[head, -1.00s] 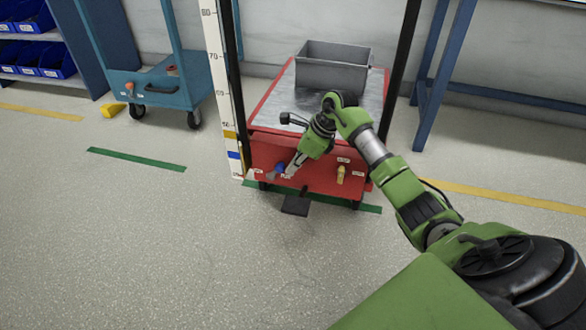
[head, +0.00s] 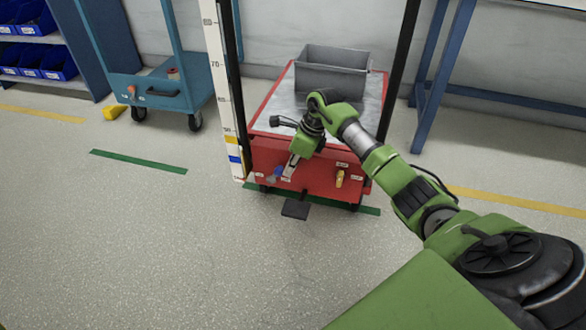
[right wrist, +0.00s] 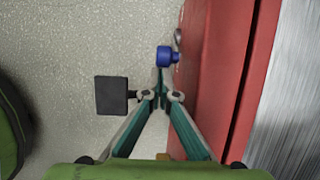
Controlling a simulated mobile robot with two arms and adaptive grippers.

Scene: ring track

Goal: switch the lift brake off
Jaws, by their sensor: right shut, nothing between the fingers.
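The lift is a red cart base (head: 312,180) with a metal platform. A blue-knobbed control (head: 277,171) is on the left of its front face, and a yellow lever (head: 339,179) is on the right. The small labels are unreadable, so I cannot tell which control is the brake. My right gripper (head: 288,176) is shut and empty, pointing down just right of the blue knob. In the right wrist view, the blue knob (right wrist: 165,56) is just beyond the closed fingertips (right wrist: 160,80). I cannot tell whether they touch. My left gripper is out of view.
A black pedal (head: 296,209) sticks out low in front of the lift. A grey bin (head: 332,70) stands on the platform. A scale post (head: 222,85) rises at the left. A blue trolley (head: 160,90) stands farther left. The floor in front is clear.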

